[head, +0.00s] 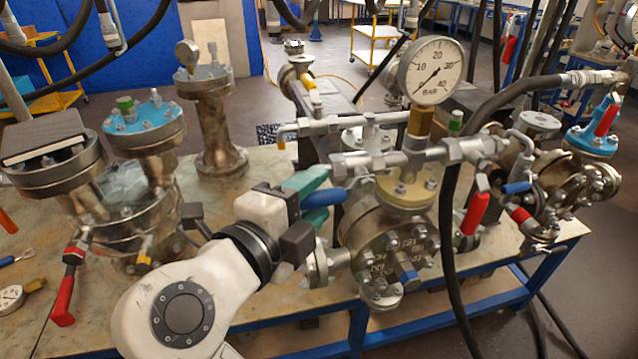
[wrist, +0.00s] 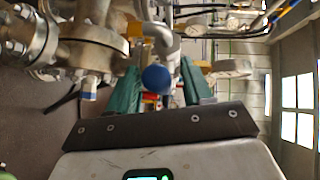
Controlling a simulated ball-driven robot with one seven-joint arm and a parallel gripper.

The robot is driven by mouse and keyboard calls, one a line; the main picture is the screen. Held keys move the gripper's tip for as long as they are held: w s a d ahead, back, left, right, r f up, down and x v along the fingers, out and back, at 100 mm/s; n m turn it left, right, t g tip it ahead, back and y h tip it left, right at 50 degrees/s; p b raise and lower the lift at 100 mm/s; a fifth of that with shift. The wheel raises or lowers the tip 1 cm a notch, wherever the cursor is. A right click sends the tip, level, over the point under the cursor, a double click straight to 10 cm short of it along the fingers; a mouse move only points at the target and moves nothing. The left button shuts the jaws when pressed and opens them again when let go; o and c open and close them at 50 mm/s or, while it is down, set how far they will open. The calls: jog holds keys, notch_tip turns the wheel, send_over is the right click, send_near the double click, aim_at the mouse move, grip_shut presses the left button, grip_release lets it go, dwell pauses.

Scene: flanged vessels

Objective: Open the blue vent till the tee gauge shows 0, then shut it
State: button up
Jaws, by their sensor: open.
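The tee gauge (head: 432,72) is a round white BAR dial on a brass stem above the pipe tee. Its dark needle lies diagonally from lower left to upper right; I cannot read the value surely. The blue vent lever (head: 328,197) points left from the valve on the tee's pipework. My gripper (head: 317,194), with teal fingers, is open around this lever's end. In the wrist view, the lever's rounded blue end (wrist: 157,79) shows between the two fingers, with visible gaps beside it. Whether a finger touches it cannot be told.
A black hose (head: 449,230) hangs in front of the vessel. Flanged vessels (head: 135,215) stand at left on the bench, with a loose gauge (head: 12,297) at its left edge.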

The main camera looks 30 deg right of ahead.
jog(key=shift+x, duration=1)
grip_shut()
